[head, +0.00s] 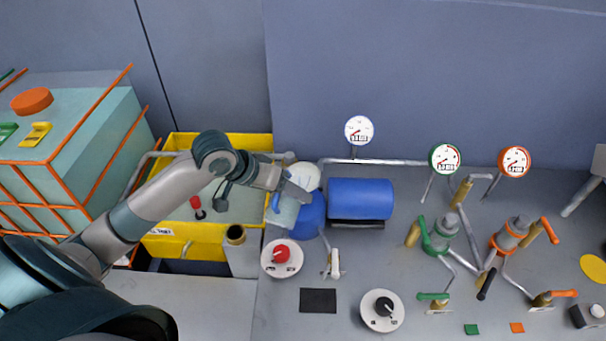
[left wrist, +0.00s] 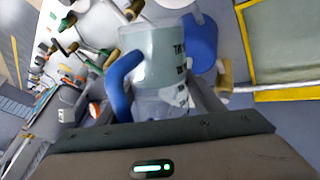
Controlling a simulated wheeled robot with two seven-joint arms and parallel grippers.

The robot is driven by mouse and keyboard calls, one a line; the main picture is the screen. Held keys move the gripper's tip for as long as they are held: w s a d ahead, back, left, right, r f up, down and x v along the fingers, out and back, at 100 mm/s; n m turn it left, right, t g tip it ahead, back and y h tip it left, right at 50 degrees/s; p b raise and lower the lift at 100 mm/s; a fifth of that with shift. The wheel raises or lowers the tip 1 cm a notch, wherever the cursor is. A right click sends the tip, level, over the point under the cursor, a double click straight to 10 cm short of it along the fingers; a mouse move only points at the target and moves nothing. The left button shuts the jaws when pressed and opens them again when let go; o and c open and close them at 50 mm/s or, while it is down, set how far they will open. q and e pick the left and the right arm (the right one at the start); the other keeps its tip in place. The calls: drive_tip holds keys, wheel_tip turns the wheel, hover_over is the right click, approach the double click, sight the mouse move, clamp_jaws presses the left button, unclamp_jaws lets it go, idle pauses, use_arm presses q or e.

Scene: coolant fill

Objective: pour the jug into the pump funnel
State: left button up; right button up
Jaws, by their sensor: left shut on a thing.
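The jug is pale grey and translucent with a blue handle. In the head view the jug (head: 286,213) is partly hidden by my left gripper (head: 291,192), beside the blue pump body (head: 311,217). In the left wrist view the jug (left wrist: 153,58) stands between the fingers of my left gripper (left wrist: 160,105), which is shut on it. Its handle is on the left and dark lettering is on its side. A white round piece (head: 305,174), perhaps the funnel, shows just behind the gripper. I cannot tell any liquid level. My right gripper is not in view.
A blue motor (head: 360,198) sits right of the pump. A yellow-rimmed basin (head: 190,240) lies under my left arm. Gauges, pipes and green and orange valves crowd the right.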

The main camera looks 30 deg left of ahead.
sight(288, 203)
use_arm(q)
drive_tip(key=f+t+b, duration=0.1)
drive_tip(key=b, duration=0.1)
drive_tip(key=f+t+b, duration=0.1)
drive_tip(key=b, duration=0.1)
drive_tip(key=f+m+t+b, duration=0.1)
drive_tip(key=b, duration=0.1)
drive_tip(key=shift+s+d+f+t+b, duration=0.1)
drive_tip(key=shift+s+f+t+b, duration=0.25)
drive_tip(key=shift+s+t+b, duration=0.05)
drive_tip(key=shift+r, duration=0.45)
drive_tip(key=shift+w, duration=0.1)
drive_tip(key=shift+f+t, duration=0.15)
drive_tip(key=shift+t, duration=0.15)
